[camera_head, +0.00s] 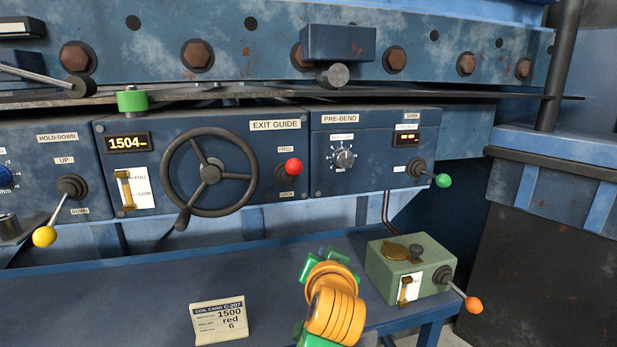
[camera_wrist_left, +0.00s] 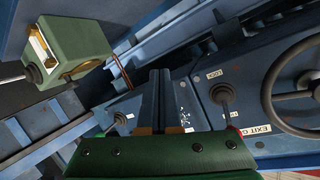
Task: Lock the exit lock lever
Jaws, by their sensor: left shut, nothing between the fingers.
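The exit lock lever (camera_head: 281,173) has a red knob and sits on the exit guide panel (camera_head: 240,185), right of the handwheel. Its knob is between the FREE label above and the LOCK label below, nearer FREE. In the left wrist view the lever (camera_wrist_left: 224,95) is right of my fingers, with its knob mostly hidden behind my gripper body. My left gripper (camera_wrist_left: 161,75) is shut and empty, apart from the lever. In the head view its green and orange wrist (camera_head: 335,300) shows below the panel; the fingertips are hidden. My right gripper is not in view.
The handwheel (camera_head: 208,172) is left of the lever. The pre-bend panel (camera_head: 365,185) with a green-knobbed lever is at its right. A green box (camera_head: 412,265) with an orange-knobbed lever and a coil card (camera_head: 219,320) stand on the blue bench.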

